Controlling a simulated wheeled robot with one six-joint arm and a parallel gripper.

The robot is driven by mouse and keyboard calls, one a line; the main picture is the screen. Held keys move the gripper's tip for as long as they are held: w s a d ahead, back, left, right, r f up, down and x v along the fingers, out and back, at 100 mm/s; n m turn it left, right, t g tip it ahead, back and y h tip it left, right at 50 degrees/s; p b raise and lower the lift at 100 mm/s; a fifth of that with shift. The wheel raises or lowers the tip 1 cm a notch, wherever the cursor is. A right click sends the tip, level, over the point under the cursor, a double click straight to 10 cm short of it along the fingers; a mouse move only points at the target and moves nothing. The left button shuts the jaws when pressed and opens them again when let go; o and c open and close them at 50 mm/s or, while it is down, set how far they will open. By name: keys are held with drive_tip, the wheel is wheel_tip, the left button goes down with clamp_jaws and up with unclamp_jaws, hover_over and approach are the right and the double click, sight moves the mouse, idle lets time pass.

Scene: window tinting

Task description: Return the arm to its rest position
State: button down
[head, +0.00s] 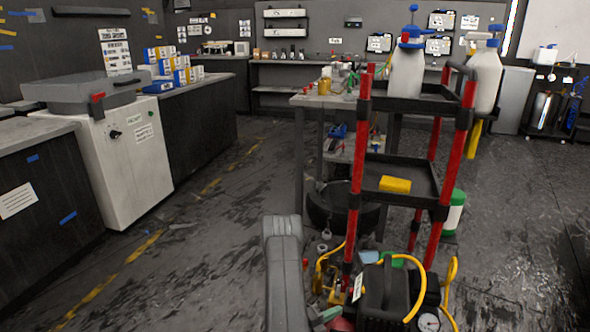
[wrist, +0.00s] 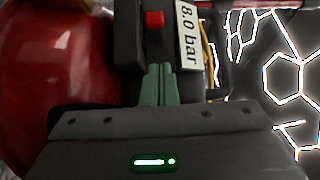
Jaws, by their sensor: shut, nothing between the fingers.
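My gripper (wrist: 157,84) shows in the wrist view with its two green fingers together and nothing between them. The fingertips point at the dark housing of an air compressor (wrist: 124,50), close to its red switch (wrist: 154,20) and a label (wrist: 189,45) reading 8.0 bar. Whether they touch the housing cannot be told. A red tank (wrist: 50,85) fills the left of that view.
A red-posted cart (head: 355,190) stands right beside my arm, with spray bottles (head: 405,75) on top and a yellow block (head: 395,184) on its shelf. Yellow hoses (head: 450,275) loop around the compressor. A white cabinet (head: 125,150) stands left. Floor between is open.

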drive_tip(key=shift+v, duration=0.75)
drive_tip(key=shift+d, duration=0.1)
